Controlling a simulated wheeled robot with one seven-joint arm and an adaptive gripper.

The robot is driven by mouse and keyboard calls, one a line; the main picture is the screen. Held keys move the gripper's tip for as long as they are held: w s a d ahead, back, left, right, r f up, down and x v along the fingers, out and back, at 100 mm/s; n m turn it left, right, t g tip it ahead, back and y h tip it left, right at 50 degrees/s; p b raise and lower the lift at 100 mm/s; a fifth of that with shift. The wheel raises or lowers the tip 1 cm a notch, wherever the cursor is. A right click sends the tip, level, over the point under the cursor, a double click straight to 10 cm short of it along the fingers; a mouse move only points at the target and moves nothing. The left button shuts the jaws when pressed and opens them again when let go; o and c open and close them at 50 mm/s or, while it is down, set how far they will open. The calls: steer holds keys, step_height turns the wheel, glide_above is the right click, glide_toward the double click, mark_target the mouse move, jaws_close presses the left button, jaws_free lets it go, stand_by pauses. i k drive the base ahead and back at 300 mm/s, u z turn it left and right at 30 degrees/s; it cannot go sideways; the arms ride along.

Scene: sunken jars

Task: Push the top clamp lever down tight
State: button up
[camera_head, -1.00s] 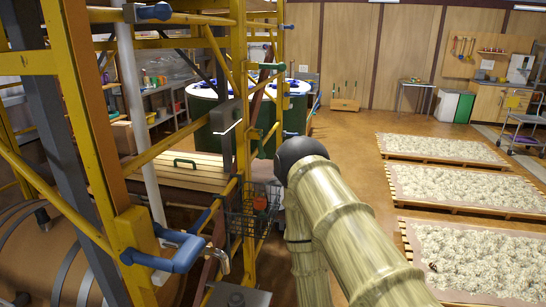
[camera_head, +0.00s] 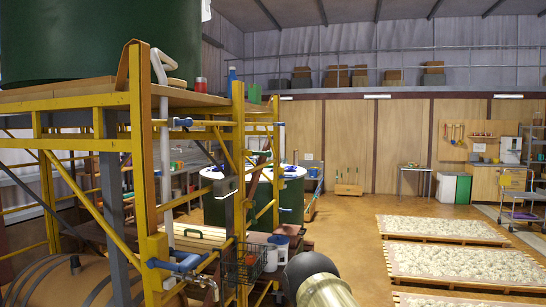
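A yellow scaffold frame (camera_head: 150,190) stands at the left. A blue lever-like piece (camera_head: 181,122) sits high on its near post, beside a pale upright pipe (camera_head: 163,110). A larger blue bent handle (camera_head: 178,264) sits lower on the same post, with a metal tap-like spout (camera_head: 209,284) near it. I cannot tell which piece is the top clamp lever, or whether any lever is tight. My gripper is not in view; only a pale, dark-capped link of my arm shows at the bottom centre.
A green tank (camera_head: 95,40) stands on the scaffold's wooden deck. A wire basket (camera_head: 245,266) hangs on the frame's right side. A large brown barrel (camera_head: 60,285) lies below left. Fleece-covered pallets (camera_head: 460,262) lie on the right; open floor runs between them and the scaffold.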

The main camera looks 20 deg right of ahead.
mark_target(268, 154)
steer(key=z, duration=0.65)
steer(key=i, duration=1.2)
steer(key=u, duration=0.1)
